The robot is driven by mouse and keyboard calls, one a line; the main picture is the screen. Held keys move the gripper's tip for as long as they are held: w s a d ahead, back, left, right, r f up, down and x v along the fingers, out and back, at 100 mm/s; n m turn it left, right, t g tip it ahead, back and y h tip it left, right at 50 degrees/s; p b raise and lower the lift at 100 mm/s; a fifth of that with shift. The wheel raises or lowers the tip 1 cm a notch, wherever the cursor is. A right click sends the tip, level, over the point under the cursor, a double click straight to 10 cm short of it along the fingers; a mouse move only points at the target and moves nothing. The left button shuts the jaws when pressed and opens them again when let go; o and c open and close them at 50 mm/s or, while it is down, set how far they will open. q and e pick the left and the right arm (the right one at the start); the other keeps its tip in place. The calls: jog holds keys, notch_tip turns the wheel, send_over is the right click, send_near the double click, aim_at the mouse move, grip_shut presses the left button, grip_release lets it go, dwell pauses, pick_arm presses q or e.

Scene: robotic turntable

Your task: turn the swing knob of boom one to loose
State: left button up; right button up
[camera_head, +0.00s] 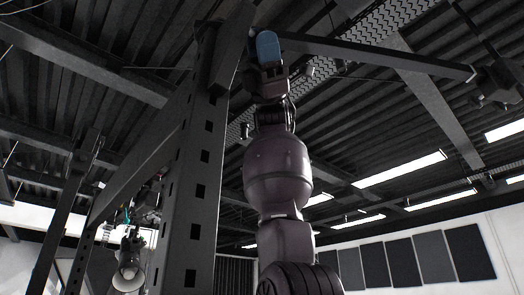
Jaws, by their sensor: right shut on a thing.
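My right arm reaches straight up through the middle of the view. My right gripper (264,42), by the blue part at the arm's top end, is at the inner end of a dark boom (375,54), close to the upright post (194,190). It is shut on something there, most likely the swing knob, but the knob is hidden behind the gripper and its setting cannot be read. The boom runs from the post to the right, ending at a dark fixture (497,82). My left gripper is not in view.
The perforated post rises close to the left of my right arm. A slanted frame (135,185) and a lamp-like device (130,265) stand farther left. Dark panels (405,262) hang on the far right wall. Open space lies right of the arm, below the boom.

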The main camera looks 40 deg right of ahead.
jog(key=shift+n+t+h, duration=0.7)
jog(key=shift+n+h, duration=0.9)
jog(key=shift+n, duration=0.6)
jog(key=o, duration=0.9)
jog(key=shift+c, duration=0.2)
